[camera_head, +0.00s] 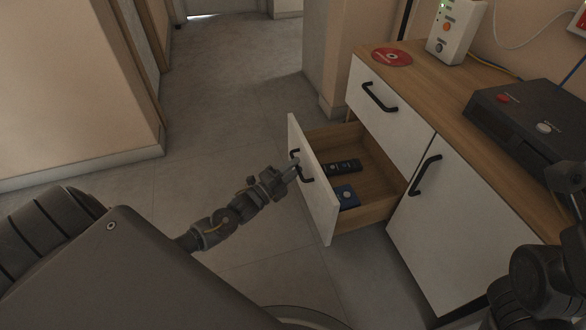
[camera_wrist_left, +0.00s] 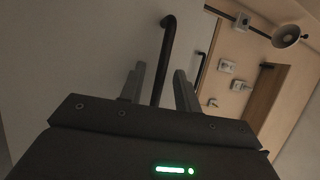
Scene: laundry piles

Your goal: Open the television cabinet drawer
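The television cabinet (camera_head: 480,130) has white fronts and a wooden top. Its lower left drawer (camera_head: 318,200) is pulled well out, and its wooden inside shows. My left gripper (camera_head: 293,171) is at the black handle (camera_head: 304,174) on the drawer's front. In the left wrist view the handle (camera_wrist_left: 166,55) runs between my two fingers (camera_wrist_left: 158,88), which stand apart with gaps beside the bar. Dark links of my right arm show at the right edge, but its gripper does not show.
On the cabinet top are a red disc (camera_head: 391,57), a white device (camera_head: 455,30) and a black box (camera_head: 530,115). The upper drawer (camera_head: 392,118) and side door (camera_head: 440,220) are closed. Floor (camera_head: 235,130) beyond is clear.

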